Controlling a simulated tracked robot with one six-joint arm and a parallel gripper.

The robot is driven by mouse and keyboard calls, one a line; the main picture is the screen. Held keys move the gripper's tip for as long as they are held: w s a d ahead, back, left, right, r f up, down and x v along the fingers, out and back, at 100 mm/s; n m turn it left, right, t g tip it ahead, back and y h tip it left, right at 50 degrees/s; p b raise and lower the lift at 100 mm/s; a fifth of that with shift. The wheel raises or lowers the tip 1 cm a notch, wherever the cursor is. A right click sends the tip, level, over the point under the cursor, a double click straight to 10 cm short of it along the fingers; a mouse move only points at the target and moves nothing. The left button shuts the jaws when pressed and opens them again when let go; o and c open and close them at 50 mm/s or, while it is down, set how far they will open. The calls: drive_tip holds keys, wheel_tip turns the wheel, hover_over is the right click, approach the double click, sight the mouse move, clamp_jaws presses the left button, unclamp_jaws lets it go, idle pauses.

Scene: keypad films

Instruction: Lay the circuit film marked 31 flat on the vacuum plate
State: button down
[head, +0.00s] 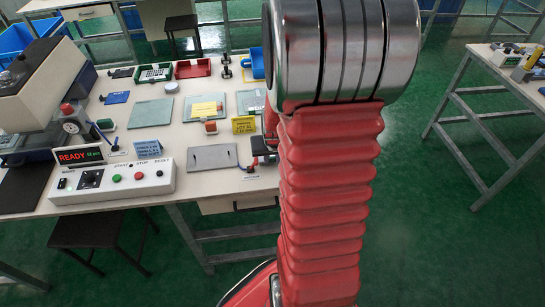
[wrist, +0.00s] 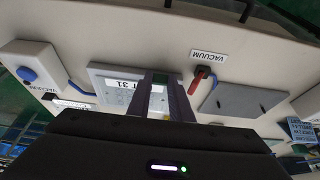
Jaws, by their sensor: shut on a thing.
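The circuit film marked 31 (wrist: 122,84) shows in the wrist view as a pale sheet with a grey border and an upside-down white label. My gripper (wrist: 164,76) is shut on it, and the two dark fingers cover its right part. How high the film is above the table I cannot tell. The grey vacuum plate (wrist: 245,99) lies to the right of the fingers, apart from the film, and looks bare. The plate is also in the head view (head: 212,157), near the table's front edge.
A red-handled vacuum valve (wrist: 197,80) stands between the fingers and the plate. A white box with a blue button (wrist: 28,73) is at the left.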

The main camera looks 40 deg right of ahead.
drive_tip(key=c, duration=1.5)
unclamp_jaws()
drive_tip(key=v, duration=1.3)
drive_tip(key=shift+s+r, duration=0.1)
drive_tip(key=shift+r, duration=0.25)
drive_tip(key=shift+a, duration=0.1)
drive_tip(key=s+a+r+n+y, duration=0.1)
drive_tip(key=s+a+r+n, duration=0.1)
drive_tip(key=a, duration=0.6)
drive_tip(key=s+a+r+n+t, duration=0.1)
drive_tip(key=a+r+n, duration=0.1)
drive_tip(key=a+r, duration=0.3)
drive_tip(key=s+a+r+n+y, duration=0.1)
drive_tip(key=s+a+r+n, duration=0.1)
drive_tip(key=a, duration=0.9)
drive_tip(key=shift+s+a+r+n+t+y, duration=0.1)
drive_tip(key=shift+s+r+n+t+y, duration=0.25)
drive_tip(key=shift+r, duration=0.3)
